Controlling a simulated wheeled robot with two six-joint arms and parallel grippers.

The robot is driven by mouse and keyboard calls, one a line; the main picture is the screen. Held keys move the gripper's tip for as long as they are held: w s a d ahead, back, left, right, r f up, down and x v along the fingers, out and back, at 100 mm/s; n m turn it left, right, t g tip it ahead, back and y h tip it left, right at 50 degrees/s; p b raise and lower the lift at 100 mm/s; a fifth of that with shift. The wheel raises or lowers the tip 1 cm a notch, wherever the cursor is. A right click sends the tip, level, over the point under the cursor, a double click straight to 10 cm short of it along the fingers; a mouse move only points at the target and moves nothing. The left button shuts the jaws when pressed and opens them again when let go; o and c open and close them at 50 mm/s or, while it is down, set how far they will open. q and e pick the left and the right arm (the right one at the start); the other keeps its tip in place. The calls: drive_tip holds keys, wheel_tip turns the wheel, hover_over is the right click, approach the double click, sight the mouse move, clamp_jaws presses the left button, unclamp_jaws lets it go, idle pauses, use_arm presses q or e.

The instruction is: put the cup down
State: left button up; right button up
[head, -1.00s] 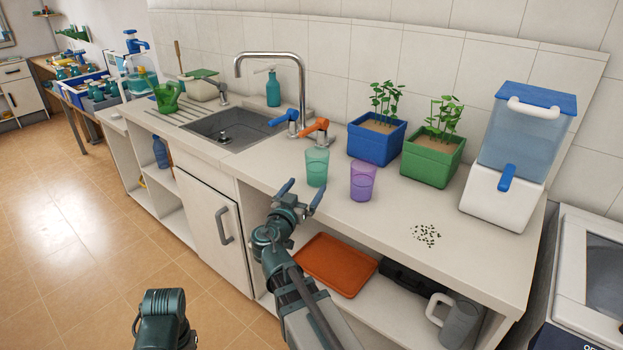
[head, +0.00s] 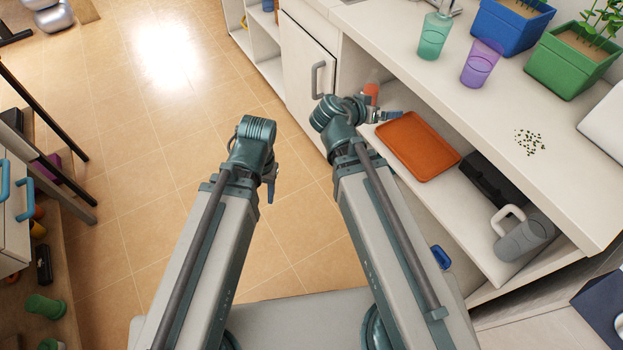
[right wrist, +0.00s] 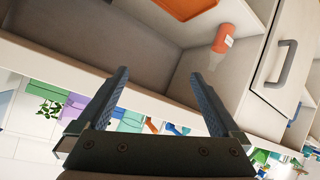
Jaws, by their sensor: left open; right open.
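A teal see-through cup (head: 434,37) and a purple see-through cup (head: 481,62) stand upright, apart, on the worktop at the upper right of the head view. In the right wrist view the teal cup (right wrist: 130,122) and the purple cup (right wrist: 75,108) show partly behind my gripper. My right gripper (head: 390,116) is open by the front of the under-counter shelf, below and left of the cups. In the right wrist view its spread fingers (right wrist: 160,76) hold nothing. My left gripper (head: 270,183) is open over the floor, mostly hidden by its wrist; I see no cup in it.
An orange tray (head: 418,146), a black case (head: 487,184) and a grey jug (head: 522,235) are on the shelf under the worktop (head: 575,170). A red bottle (right wrist: 222,42) stands there too. Blue and green planters are behind the cups.

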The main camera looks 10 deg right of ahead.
drive_tip(key=s+a+f+n+g+y, duration=0.3)
drive_tip(key=s+a, duration=0.4)
drive_tip(key=a, duration=0.3)
drive_tip(key=s+a+f+n+g+y, duration=0.3)
drive_tip(key=s+a+f+n+y, duration=0.2)
drive_tip(key=a, duration=0.5)
wheel_tip(320, 180, down, 3)
drive_tip(key=s+n, duration=0.2)
drive_tip(key=shift+a+r+n+g+y, duration=0.15)
drive_tip(key=shift+a+n+g+y, duration=0.15)
drive_tip(key=shift+a+g, duration=0.1)
